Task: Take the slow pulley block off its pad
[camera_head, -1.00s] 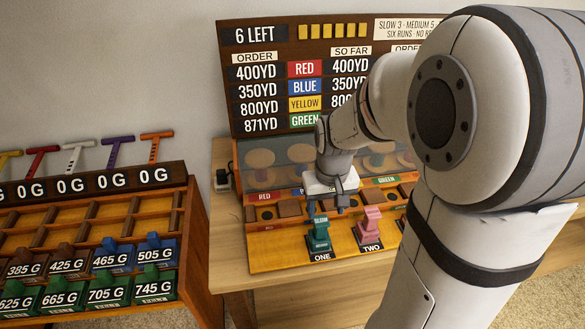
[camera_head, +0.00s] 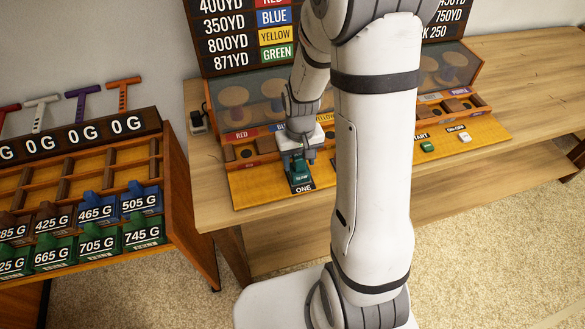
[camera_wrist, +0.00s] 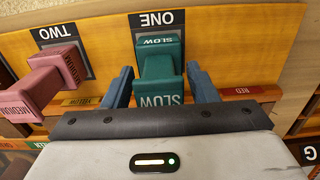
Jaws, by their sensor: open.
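The slow pulley block (camera_head: 301,172) is green and stands upright on its dark pad marked ONE (camera_head: 303,187) on the wooden board. In the wrist view the green block (camera_wrist: 159,75), marked SLOW, lies between the two fingers of my gripper (camera_wrist: 161,88). The fingers are open, one on each side, with a small gap visible on the right; on the left I cannot tell whether it touches. The pad (camera_wrist: 158,20) shows behind the block in the wrist view. In the head view my gripper (camera_head: 298,158) is right at the block.
A pink block marked MEDIUM (camera_wrist: 45,82) stands on the pad marked TWO (camera_wrist: 63,40), close beside my gripper. Spools (camera_head: 233,97) stand behind a clear panel. A rack of weights (camera_head: 80,225) is at left. START and on-off buttons (camera_head: 427,147) are at right.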

